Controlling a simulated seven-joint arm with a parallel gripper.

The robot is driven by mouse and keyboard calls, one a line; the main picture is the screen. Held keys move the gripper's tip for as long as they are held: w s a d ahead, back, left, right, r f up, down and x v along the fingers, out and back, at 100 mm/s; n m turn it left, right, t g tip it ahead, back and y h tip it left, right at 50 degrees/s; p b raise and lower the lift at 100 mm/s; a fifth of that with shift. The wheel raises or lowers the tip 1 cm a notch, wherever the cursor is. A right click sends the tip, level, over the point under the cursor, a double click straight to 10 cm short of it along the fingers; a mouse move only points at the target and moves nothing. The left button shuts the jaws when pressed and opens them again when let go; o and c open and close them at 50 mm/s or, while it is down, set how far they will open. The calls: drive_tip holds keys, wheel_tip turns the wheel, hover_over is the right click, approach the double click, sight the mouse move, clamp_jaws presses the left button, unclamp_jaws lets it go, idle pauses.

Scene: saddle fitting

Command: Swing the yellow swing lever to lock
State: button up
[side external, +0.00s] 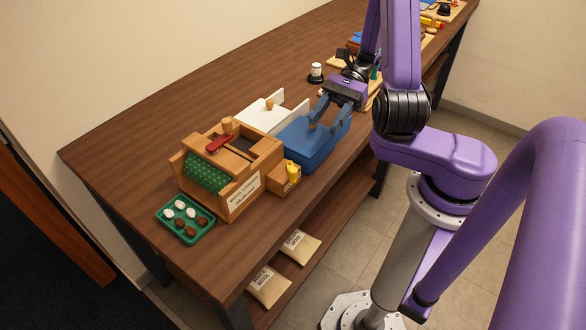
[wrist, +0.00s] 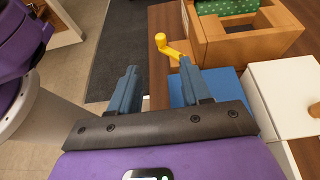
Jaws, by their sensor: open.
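The yellow swing lever (side external: 292,171) is on a small wooden block at the front right side of the wooden box fixture. In the wrist view the lever (wrist: 168,46) shows a round knob and a short arm, ahead of the fingertips. My gripper (side external: 326,125) is open, with blue fingers, above the blue box right of the lever. In the wrist view my gripper (wrist: 158,68) has nothing between its fingers and is apart from the lever.
The wooden fixture (side external: 247,157) has a red handle (side external: 219,143) and a green dotted roll. The blue box (side external: 318,152) lies under my gripper, with a white box (side external: 262,117) behind it. A green tray (side external: 178,228) holds white and brown pieces at the near left.

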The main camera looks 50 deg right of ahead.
sight(295, 168)
drive_tip(key=x, duration=1.4)
drive_tip(key=shift+a+f, duration=0.2)
drive_tip(key=shift+a, duration=0.05)
clamp_jaws()
